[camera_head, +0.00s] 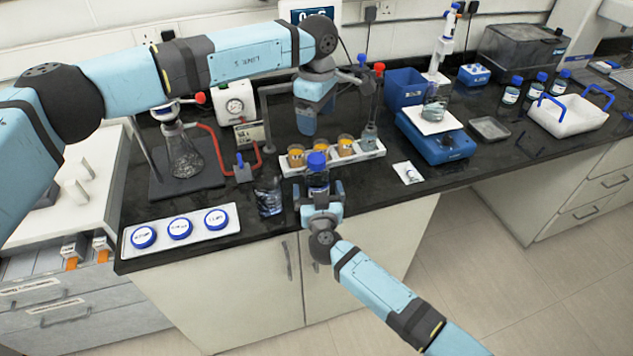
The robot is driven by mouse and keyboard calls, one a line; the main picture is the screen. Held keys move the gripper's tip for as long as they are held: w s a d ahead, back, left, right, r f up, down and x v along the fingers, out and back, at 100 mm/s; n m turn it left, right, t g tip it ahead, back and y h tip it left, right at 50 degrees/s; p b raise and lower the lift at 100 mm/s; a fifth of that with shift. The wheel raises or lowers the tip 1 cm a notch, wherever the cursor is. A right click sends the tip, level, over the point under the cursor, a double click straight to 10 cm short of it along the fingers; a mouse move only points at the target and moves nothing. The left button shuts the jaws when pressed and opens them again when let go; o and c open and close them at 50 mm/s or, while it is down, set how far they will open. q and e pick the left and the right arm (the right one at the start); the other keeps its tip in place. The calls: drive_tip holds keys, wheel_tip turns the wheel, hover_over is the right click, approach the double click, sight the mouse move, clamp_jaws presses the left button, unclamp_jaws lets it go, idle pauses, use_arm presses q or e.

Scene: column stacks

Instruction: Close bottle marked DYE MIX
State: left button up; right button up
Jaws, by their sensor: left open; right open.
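A dark bottle (317,180) with a blue cap (316,161) stands upright near the front edge of the black bench. Its label is too small to read, so I cannot tell whether it is marked DYE MIX. My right gripper (321,203) is open at the near side of this bottle, its fingers around or beside the lower part. My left gripper (307,128) is open and points down above the back of the bench, behind the rack of amber jars. A dark, glassy container (268,197) stands left of the bottle; its marking is unreadable.
A white tray (231,231) with three blue-lidded round items lies at the front left. A white rack (372,153) holds several amber jars behind the bottle. A flask (184,158) on a stand is at left; a blue scale (445,147) is at right.

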drive_tip(key=s+d, duration=0.1)
drive_tip(key=s, duration=1)
drive_tip(key=shift+s+d+p, duration=0.15)
drive_tip(key=shift+d+p, duration=0.05)
drive_tip(key=shift+p, duration=0.25)
